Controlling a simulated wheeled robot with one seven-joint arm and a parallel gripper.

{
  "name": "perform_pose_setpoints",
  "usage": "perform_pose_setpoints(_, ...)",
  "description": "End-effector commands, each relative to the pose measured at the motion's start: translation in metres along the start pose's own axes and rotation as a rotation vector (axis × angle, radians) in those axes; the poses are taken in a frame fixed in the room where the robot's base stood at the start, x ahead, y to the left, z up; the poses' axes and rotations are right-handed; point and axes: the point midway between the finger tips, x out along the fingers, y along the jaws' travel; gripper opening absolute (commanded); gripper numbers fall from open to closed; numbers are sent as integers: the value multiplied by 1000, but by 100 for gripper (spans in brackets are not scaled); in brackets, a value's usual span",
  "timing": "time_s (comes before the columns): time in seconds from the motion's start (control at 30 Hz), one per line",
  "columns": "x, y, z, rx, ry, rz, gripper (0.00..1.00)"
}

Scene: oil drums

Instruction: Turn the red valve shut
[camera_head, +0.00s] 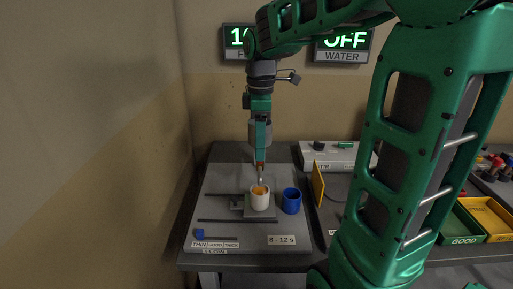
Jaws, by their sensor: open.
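My gripper (260,152) points straight down at the centre, with its fingertips at a small red part (260,164), which looks like the red valve. The gripper is open; I cannot tell if the fingers touch the red part, and they hide some of it. A grey cylinder (253,130) shows partly behind the gripper. A thin spout hangs below the red part, over a white cup (260,203) with orange content. The cup stands upright on a small grey stand.
A blue cup (291,201) stands right of the white cup. A blue lever (199,233) sits front left on the grey board. A yellow panel (318,184) stands upright to the right. Wall displays include one reading OFF (345,40). My arm hides much of the right side.

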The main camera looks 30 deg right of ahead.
Motion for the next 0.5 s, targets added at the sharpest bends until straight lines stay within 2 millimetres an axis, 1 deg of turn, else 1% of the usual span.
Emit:
perform_pose_setpoints(0.03, 6, 0, 0, 0, -1, -2, 55)
perform_pose_setpoints(0.1, 10, 0, 0, 1, 0, -1, 55)
perform_pose_setpoints(0.2, 14, 0, 0, 1, 0, 0, 55)
perform_pose_setpoints(0.47, 15, 0, 0, 1, 0, 1, 55)
perform_pose_setpoints(0.5, 15, 0, 0, 1, 0, 1, 50)
